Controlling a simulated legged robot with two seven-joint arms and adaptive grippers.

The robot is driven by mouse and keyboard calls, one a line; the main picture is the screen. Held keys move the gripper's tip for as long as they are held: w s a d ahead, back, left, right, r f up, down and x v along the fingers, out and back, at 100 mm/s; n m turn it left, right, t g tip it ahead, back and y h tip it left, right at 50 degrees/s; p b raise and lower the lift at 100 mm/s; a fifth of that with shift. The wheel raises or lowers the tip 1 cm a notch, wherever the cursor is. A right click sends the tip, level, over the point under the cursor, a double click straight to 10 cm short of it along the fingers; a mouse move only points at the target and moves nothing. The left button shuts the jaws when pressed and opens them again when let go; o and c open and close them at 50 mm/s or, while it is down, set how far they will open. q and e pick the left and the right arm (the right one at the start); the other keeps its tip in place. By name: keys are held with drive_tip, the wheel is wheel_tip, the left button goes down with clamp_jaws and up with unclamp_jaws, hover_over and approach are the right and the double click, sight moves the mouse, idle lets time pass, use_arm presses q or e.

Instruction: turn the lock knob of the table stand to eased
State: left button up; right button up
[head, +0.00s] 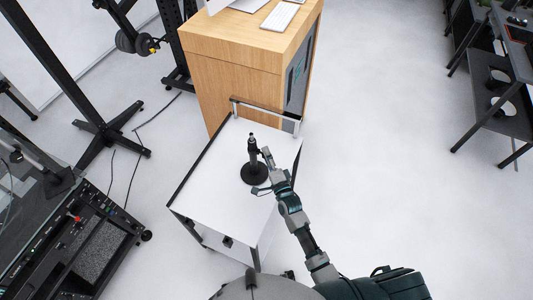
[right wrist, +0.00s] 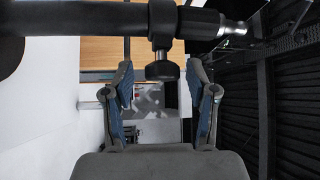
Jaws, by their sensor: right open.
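The table stand (head: 253,158) is a black upright post on a round base, standing on a white cart. In the right wrist view the stand's post (right wrist: 100,17) runs sideways across the top, with a bright metal tip at the right. Its lock knob (right wrist: 162,70) is a small dark knob sticking out from the collar. My right gripper (head: 267,168) is close beside the post, to its right. In the right wrist view it is open (right wrist: 162,88), its two blue-padded fingers apart on either side of the knob, touching neither side. My left gripper is out of view.
The white cart top (head: 215,170) has a raised rail (head: 265,113) at its far end. A wooden cabinet (head: 235,85) stands behind it. Black equipment (head: 80,240) is at the left.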

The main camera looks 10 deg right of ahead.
drive_tip(key=shift+w+a, duration=0.3)
drive_tip(key=shift+w, duration=0.1)
drive_tip(key=shift+a+r, duration=0.1)
drive_tip(key=shift+a, duration=0.05)
